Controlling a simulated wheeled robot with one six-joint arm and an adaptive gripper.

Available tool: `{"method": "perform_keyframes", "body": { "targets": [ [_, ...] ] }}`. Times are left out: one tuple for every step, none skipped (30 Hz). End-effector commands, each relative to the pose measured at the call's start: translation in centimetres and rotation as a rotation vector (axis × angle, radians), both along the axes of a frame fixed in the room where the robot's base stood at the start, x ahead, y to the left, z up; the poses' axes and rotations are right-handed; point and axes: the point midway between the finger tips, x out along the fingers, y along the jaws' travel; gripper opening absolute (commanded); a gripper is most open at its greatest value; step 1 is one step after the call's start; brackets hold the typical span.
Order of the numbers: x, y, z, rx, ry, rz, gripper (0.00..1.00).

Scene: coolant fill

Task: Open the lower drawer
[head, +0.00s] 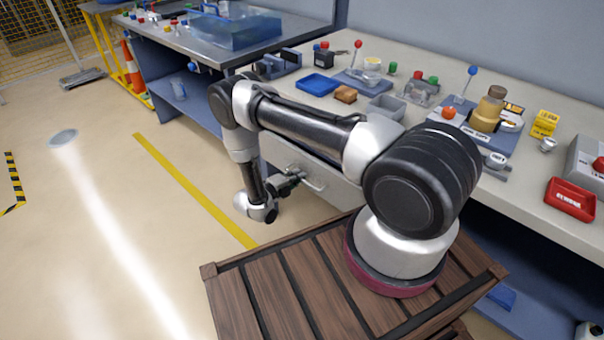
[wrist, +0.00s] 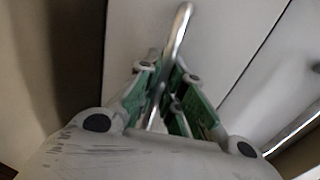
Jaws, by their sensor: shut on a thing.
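In the wrist view, the pale drawer front (wrist: 135,25) carries a shiny metal bar handle (wrist: 181,30). My gripper (wrist: 165,95) has its green-padded fingers on either side of this handle and is shut on it. In the head view, my gripper (head: 287,183) is at the pale drawer fronts (head: 340,193) under the bench, with my forearm hanging down to its left. A bar handle (head: 316,186) shows just right of the gripper there. My fingers hide part of the gripped handle. I cannot tell from these views whether the drawer stands slightly out.
A second handle (wrist: 292,132) lies beyond a seam to the right in the wrist view. The workbench (head: 440,70) above holds trays and fittings. A brown slatted surface (head: 280,285) is at my base. Open floor with a yellow line (head: 190,187) lies left of the drawers.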

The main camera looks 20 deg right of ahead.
Motion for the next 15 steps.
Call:
{"method": "perform_keyframes", "body": {
  "targets": [
    [-0.4, 1.4, 0.0, 0.001, 0.001, 0.008, 0.0],
    [-0.7, 2.2, 0.0, 0.001, 0.001, 0.008, 0.0],
    [-1.2, 3.2, 0.0, 0.001, 0.001, 0.009, 0.0],
    [-1.5, 4.2, 0.0, 0.001, 0.0, 0.01, 0.0],
    [-1.9, 5.1, -0.1, 0.001, 0.0, 0.011, 0.0],
    [-2.4, 6.4, -0.1, 0.002, 0.001, 0.011, 0.0],
    [-2.8, 7.4, -0.1, 0.002, 0.001, 0.011, 0.0],
    [-3.3, 8.4, -0.1, 0.002, 0.0, 0.011, 0.0],
    [-3.8, 9.7, -0.1, 0.002, -0.001, 0.012, 0.0],
    [-4.2, 10.7, -0.1, 0.001, -0.001, 0.011, 0.0],
    [-4.6, 11.7, -0.1, 0.001, -0.001, 0.01, 0.0],
    [-5.2, 13.0, -0.1, 0.003, -0.001, 0.01, 0.0],
    [-5.6, 13.9, -0.1, 0.003, -0.001, 0.009, 0.0],
    [-6.0, 14.9, -0.1, 0.003, -0.001, 0.009, 0.0],
    [-6.5, 16.1, -0.1, 0.003, -0.001, 0.009, 0.0]
  ]
}}
